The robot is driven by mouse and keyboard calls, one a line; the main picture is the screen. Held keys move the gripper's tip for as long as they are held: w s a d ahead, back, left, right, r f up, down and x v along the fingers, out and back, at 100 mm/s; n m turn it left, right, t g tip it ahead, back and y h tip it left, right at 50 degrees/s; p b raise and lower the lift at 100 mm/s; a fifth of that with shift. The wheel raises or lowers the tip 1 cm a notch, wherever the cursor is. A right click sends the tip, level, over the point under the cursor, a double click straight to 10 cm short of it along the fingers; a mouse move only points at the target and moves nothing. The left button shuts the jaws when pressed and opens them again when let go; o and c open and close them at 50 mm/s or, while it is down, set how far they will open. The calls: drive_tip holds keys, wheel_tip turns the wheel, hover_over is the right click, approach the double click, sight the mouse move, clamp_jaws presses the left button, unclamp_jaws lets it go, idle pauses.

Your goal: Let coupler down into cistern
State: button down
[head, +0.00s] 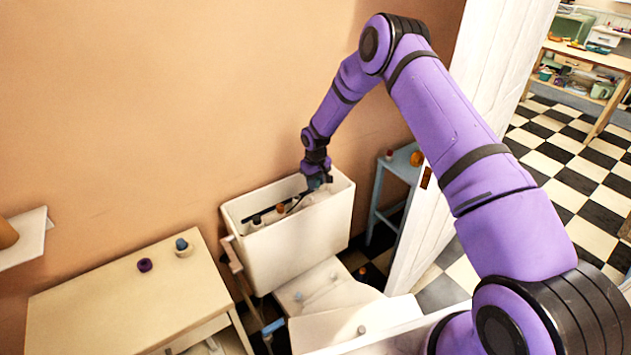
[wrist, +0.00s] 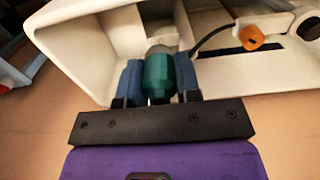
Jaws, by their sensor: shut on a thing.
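The cistern (head: 295,252) is an open white tank against the wall, with fittings inside; its pale walls also fill much of the wrist view (wrist: 75,60). My gripper (head: 315,180) points down at the right end of the cistern's opening. In the wrist view my gripper (wrist: 160,82) has its two blue-grey fingers shut on a teal-green, rounded cylinder, which I take to be the coupler (wrist: 158,75). The coupler shows over the cistern's open inside. Its far end and its height above the cistern floor are hard to tell.
An orange fitting (wrist: 251,38) with a dark curved tube is inside the cistern. A cream cabinet (head: 110,305) with a purple ring (head: 145,265) stands left. A blue-grey stool (head: 398,165) and a white door (head: 425,235) stand close on the right.

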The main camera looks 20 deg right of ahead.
drive_tip(key=shift+f, duration=2.3)
drive_tip(key=c, duration=0.7)
unclamp_jaws()
drive_tip(key=shift+c, duration=0.2)
